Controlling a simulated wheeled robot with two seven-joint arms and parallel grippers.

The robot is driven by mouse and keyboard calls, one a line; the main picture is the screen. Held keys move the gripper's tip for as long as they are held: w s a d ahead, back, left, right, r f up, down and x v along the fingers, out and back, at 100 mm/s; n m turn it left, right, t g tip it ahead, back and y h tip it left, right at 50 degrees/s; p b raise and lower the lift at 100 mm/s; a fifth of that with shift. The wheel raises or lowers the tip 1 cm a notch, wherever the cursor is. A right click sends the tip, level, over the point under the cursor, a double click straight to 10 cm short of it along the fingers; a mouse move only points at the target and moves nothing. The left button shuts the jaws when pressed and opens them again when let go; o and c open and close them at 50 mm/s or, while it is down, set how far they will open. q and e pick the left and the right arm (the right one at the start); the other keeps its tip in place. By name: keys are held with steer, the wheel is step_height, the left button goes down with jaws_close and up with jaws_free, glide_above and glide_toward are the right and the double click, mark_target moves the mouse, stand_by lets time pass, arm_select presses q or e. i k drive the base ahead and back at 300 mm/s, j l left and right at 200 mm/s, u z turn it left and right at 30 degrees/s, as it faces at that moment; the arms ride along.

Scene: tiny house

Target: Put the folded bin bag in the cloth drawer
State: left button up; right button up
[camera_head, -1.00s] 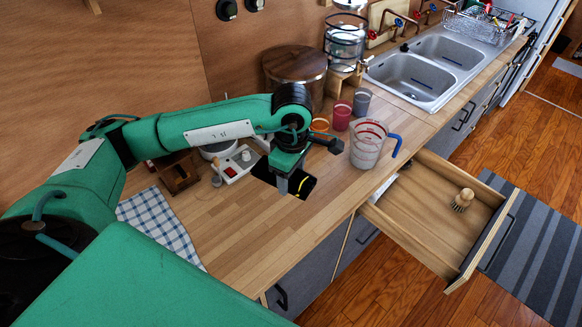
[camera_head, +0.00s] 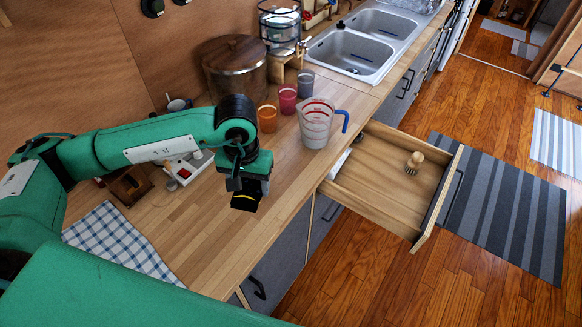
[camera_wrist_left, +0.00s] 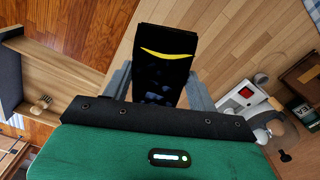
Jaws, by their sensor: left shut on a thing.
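The folded bin bag is black with a yellow strip. It shows large in the left wrist view (camera_wrist_left: 163,62) and small in the head view (camera_head: 246,201). My left gripper (camera_head: 247,190) is shut on it and holds it over the front part of the wooden counter. In the left wrist view the grey fingers stand on either side of the bag. The drawer (camera_head: 345,200) is pulled open to the right of the gripper. A round wooden brush (camera_head: 414,162) stands in it, and a pale item lies near its left inner side. My right gripper is not in view.
A measuring jug (camera_head: 316,125) and several cups stand on the counter behind the drawer. A checked cloth (camera_head: 112,240) and a white tray (camera_head: 190,168) lie left. Much of the drawer floor is bare. The sink (camera_head: 350,50) is at the back.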

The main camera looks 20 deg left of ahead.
mark_target(393, 198)
steer(key=i+l, duration=0.15)
steer(key=l, duration=0.3)
steer(key=i+l, duration=0.1)
steer(key=l, duration=0.3)
steer(key=i+l, duration=0.15)
steer(key=l, duration=0.3)
steer(key=i+l, duration=0.15)
steer(key=l, duration=0.3)
steer(key=i+l+u, duration=0.1)
steer(key=l, duration=0.3)
steer(key=i+l, duration=0.15)
steer(key=l, duration=0.3)
